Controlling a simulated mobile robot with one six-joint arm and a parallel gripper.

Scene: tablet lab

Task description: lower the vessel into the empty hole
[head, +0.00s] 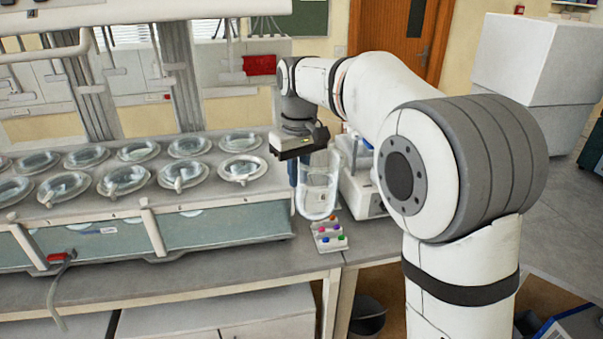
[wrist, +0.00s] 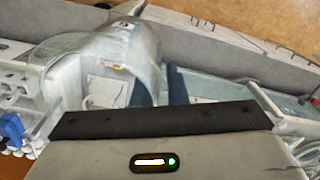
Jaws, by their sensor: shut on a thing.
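The vessel (head: 318,192) is a clear, round-bottomed glass. It hangs roughly upright below my gripper (head: 306,156), which is shut on it. The vessel is in the air off the right end of the bath, beside the bath and not over its holes. In the wrist view, the clear vessel (wrist: 105,48) fills the upper left, beyond the dark edge of my gripper. The long bath (head: 222,220) has two rows of round holes with clear, pale-rimmed pieces in them. I cannot tell which hole is empty.
A small rack with coloured caps (head: 329,238) stands on the bench below the vessel. A white instrument (head: 362,196) stands just behind and right of it. Vertical posts (head: 180,75) and an overhead white frame rise behind the bath. The bench strip in front (head: 170,284) is mostly clear.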

